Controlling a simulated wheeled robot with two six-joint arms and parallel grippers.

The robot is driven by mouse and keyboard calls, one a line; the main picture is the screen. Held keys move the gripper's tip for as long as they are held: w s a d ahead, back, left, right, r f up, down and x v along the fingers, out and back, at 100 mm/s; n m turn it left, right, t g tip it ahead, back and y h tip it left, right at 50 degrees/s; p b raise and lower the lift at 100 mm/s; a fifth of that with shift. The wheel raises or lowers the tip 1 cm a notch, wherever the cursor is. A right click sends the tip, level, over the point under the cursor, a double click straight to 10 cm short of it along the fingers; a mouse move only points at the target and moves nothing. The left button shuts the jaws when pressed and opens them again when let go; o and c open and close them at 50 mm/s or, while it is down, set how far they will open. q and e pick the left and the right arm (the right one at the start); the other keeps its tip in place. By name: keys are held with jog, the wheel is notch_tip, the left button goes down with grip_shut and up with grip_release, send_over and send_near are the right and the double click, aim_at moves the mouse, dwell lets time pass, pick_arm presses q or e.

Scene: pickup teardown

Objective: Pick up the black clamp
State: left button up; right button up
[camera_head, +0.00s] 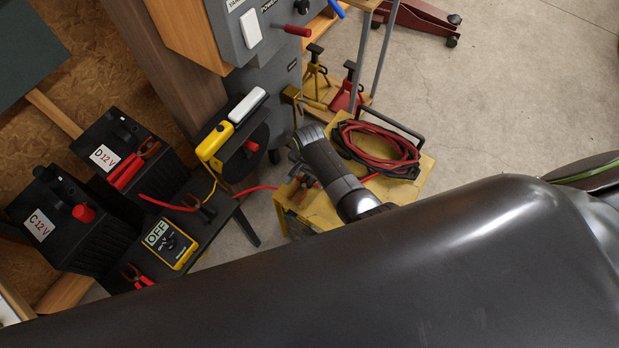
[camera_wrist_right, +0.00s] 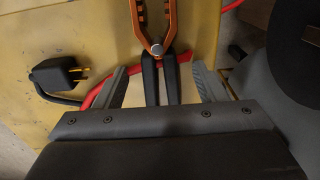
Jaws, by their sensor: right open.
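The black clamp (camera_wrist_right: 152,75) shows in the right wrist view, lying over the yellow surface (camera_wrist_right: 75,20). It has two black handles, a round silver pivot and toothed copper-orange jaws pointing away from me. My right gripper (camera_wrist_right: 160,68) is open, with one grey finger on each side of the handles and a visible gap on both sides. The lower handle ends are hidden behind the gripper body. In the head view my right gripper (camera_head: 297,168) is over the yellow cart (camera_head: 322,213), and the clamp there is too small to tell. My left gripper is not in view.
A red cable (camera_wrist_right: 203,62) passes under the handles; a black plug (camera_wrist_right: 58,74) lies to the left. Coiled red and black cables (camera_head: 378,148) share the cart. Left is a black bench with batteries (camera_head: 125,160) and a yellow meter (camera_head: 170,243). A dark glossy shape covers the bottom.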

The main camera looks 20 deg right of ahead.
jog(key=c, duration=1.2)
jog(key=shift+r, duration=0.1)
notch_tip(320, 180, up, 10)
jog(key=shift+f+p, duration=0.1)
jog(key=shift+p, duration=0.85)
jog(key=shift+a, duration=0.1)
